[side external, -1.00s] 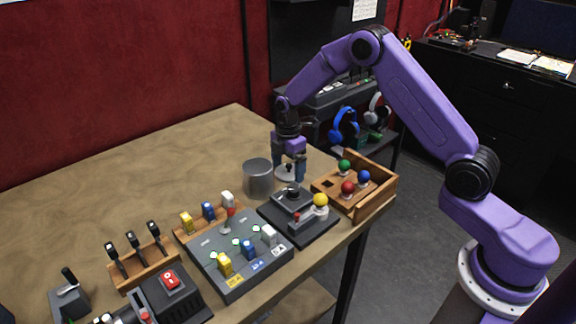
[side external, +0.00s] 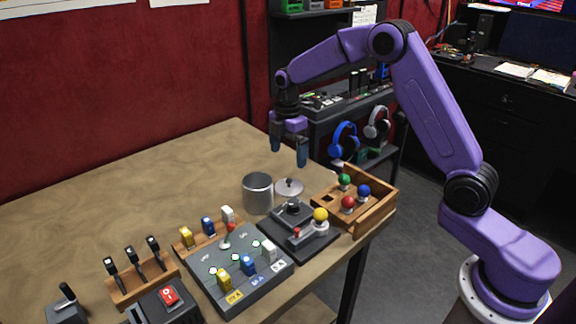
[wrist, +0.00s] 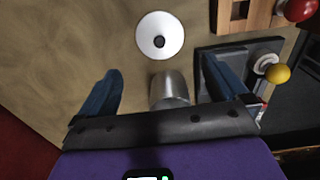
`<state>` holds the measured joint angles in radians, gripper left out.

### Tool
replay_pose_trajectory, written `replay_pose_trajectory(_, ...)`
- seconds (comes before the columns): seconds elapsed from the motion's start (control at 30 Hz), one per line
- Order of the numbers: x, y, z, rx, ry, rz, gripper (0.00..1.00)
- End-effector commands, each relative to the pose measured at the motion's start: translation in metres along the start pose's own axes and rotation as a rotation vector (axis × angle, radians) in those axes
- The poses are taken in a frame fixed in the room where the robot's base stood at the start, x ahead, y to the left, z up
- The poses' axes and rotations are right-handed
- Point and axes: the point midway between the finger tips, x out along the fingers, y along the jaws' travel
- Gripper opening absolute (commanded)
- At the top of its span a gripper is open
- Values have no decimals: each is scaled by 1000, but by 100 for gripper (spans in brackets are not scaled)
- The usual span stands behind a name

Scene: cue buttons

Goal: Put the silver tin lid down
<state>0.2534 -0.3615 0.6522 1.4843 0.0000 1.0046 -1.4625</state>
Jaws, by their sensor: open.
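The silver tin lid (side external: 288,187) lies flat on the table, with its dark knob up, just right of the silver tin (side external: 258,194). In the wrist view the lid (wrist: 160,35) is a bright disc beyond the tin (wrist: 170,88). My gripper (side external: 289,156) is open and empty, and hangs above the lid with clear air between. Its blue fingers show spread apart in the wrist view (wrist: 160,85).
A wooden tray (side external: 376,213) with green, blue and red knobs stands right of the lid. A dark joystick box (side external: 306,240) with a yellow ball is in front. A grey switch panel (side external: 238,282) lies nearer. The table's left rear is clear.

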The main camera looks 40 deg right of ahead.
Motion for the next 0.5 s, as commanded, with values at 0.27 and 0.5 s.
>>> replay_pose_trajectory(0.27,-20,0,0,0,0,0,100)
replay_pose_trajectory(0.5,-25,-9,-10,10,0,2,100)
